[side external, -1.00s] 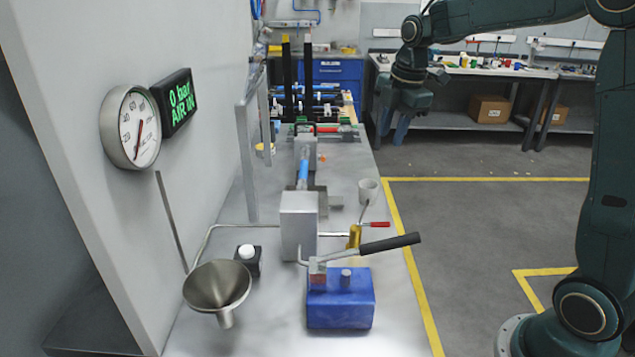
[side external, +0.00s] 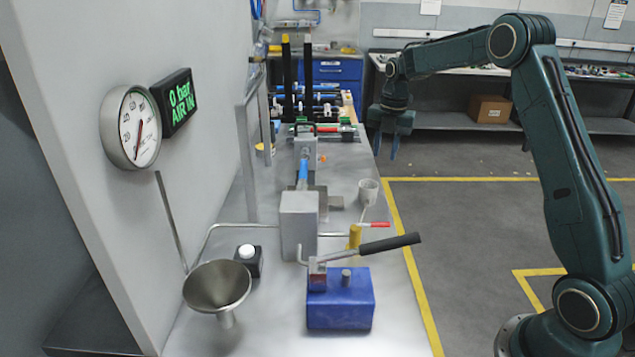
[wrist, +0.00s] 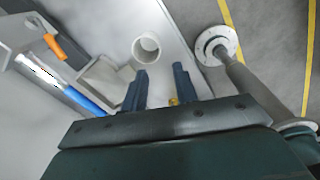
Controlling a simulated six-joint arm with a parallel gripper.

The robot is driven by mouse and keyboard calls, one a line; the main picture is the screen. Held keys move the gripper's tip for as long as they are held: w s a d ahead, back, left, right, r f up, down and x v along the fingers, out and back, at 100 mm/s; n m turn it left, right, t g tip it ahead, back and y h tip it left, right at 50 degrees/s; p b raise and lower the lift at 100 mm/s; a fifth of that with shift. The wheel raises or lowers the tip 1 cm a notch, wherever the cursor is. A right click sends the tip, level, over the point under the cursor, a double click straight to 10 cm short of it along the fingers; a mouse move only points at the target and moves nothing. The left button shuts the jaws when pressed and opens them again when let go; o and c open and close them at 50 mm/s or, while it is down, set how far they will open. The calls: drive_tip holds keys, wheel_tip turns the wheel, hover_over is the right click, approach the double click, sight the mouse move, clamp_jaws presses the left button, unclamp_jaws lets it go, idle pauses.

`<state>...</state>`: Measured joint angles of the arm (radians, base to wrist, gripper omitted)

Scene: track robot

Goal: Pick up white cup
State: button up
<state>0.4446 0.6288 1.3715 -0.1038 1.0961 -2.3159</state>
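The white cup (side external: 368,191) stands upright near the right edge of the metal bench, beside the machine in the middle. In the wrist view the cup (wrist: 146,47) shows its round open rim, just beyond my fingertips and towards the left finger. My gripper (side external: 386,146) points down, above and beyond the cup in the side view, with nothing between its fingers. In the wrist view its two fingers (wrist: 160,72) are apart, and they do not touch the cup.
The metal bench (side external: 270,300) carries a grey block machine (side external: 298,225), a blue box with a black-handled lever (side external: 340,300) and a metal funnel (side external: 217,288). A red-tipped lever (side external: 374,224) lies close in front of the cup. Open floor lies to the right.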

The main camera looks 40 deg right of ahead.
sight(377, 186)
drive_tip(key=shift+w+a+f, duration=0.1)
drive_tip(key=shift+w+f, duration=0.05)
drive_tip(key=shift+f, duration=1.95)
drive_tip(key=shift+w+a+f, duration=0.1)
drive_tip(key=shift+f, duration=2)
drive_tip(key=shift+f, duration=0.1)
drive_tip(key=shift+w+f, duration=0.2)
drive_tip(key=shift+f, duration=1.05)
drive_tip(key=shift+w+f, duration=0.15)
drive_tip(key=shift+f, duration=1.05)
clamp_jaws()
